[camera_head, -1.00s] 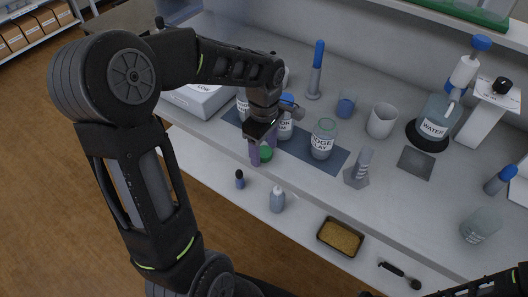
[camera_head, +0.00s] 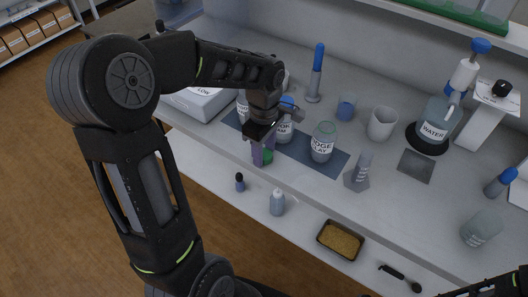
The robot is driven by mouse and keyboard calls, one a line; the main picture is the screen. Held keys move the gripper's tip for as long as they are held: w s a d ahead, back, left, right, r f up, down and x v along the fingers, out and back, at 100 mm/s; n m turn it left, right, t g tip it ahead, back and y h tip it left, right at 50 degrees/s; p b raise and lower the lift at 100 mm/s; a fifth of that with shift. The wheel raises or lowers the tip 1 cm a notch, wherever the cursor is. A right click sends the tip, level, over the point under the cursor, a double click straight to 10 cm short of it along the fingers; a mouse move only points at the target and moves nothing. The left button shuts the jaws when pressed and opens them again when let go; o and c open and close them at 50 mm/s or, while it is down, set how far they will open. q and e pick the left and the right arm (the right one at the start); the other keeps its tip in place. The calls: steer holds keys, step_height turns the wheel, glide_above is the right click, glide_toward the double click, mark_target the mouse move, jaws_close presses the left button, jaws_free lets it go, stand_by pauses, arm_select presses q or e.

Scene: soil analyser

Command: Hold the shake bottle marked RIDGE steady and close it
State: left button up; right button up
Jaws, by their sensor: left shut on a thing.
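The shake bottle whose label reads "DGE" and "LAY" (camera_head: 321,146), which fits RIDGE, stands upright on the dark blue mat (camera_head: 341,161). Its top looks open, with no cap on it. My left gripper (camera_head: 262,156) is at the front edge of the bench, left of this bottle and apart from it. Its fingers are shut on a green cap (camera_head: 266,157), which they partly hide. My right gripper does not show; only a dark bit of my right arm is at the bottom right corner.
Another labelled bottle with a blue cap (camera_head: 285,129) stands on the mat close behind my left gripper. A grey block (camera_head: 358,175) stands right of the open bottle. A white beaker (camera_head: 382,123) and a WATER bottle (camera_head: 435,128) are behind. Small bottles (camera_head: 277,203) stand on the lower shelf.

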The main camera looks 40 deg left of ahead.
mark_target(265, 154)
arm_select(q)
step_height(265, 154, up, 10)
steer(key=shift+f, duration=0.15)
steer(key=shift+d+f, duration=0.1)
stand_by(0.7)
